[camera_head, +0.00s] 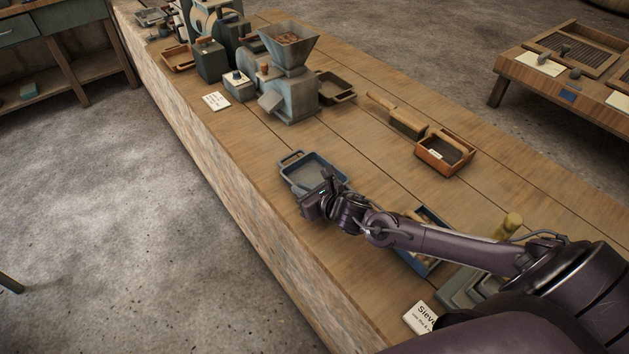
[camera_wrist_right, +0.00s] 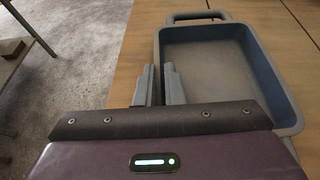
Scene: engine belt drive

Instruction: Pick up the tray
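The tray (camera_head: 303,168) is a shallow, empty grey-blue pan with a loop handle at its far end. It rests on the wooden workbench. It also shows in the right wrist view (camera_wrist_right: 215,62), where it fills the upper right. My right gripper (camera_head: 327,181) is at the tray's near side. In the right wrist view my right gripper's fingers (camera_wrist_right: 160,82) are close together, with the tray's left wall running between them. The arm and gripper hide part of the tray's near side in the head view. My left gripper is not in view.
Behind the tray stands a grey hopper machine (camera_head: 289,85). A brush (camera_head: 408,122) and a wooden box (camera_head: 444,153) lie to the right. A blue tray (camera_head: 431,215) is partly behind my right arm. The bench's left edge is close to the tray.

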